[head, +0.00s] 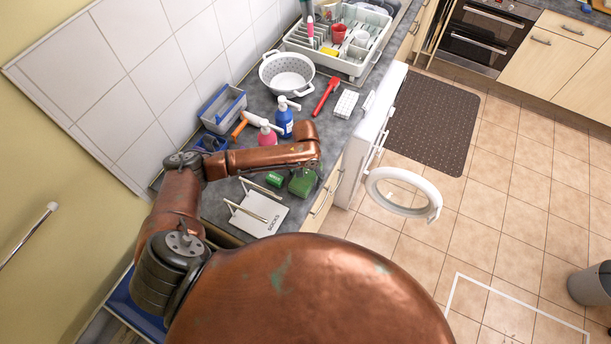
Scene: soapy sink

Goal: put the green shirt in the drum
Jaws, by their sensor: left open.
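A green folded cloth-like bundle (302,185), which looks like the green shirt, lies on the grey counter near its front edge. My left gripper (306,172) is open and points down just above or at this bundle; the forearm partly covers it and I cannot tell whether they touch. The washing machine's round white door (403,191) stands open to the right of the counter, below its top. The drum itself is hidden by the machine's front. My right gripper is not in view.
A smaller green block (274,180) lies left of the bundle. Pink (267,135) and blue (285,118) pump bottles, a red utensil (326,96), a white colander (287,73) and a dish rack (343,40) stand farther back. The tiled floor right is mostly clear.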

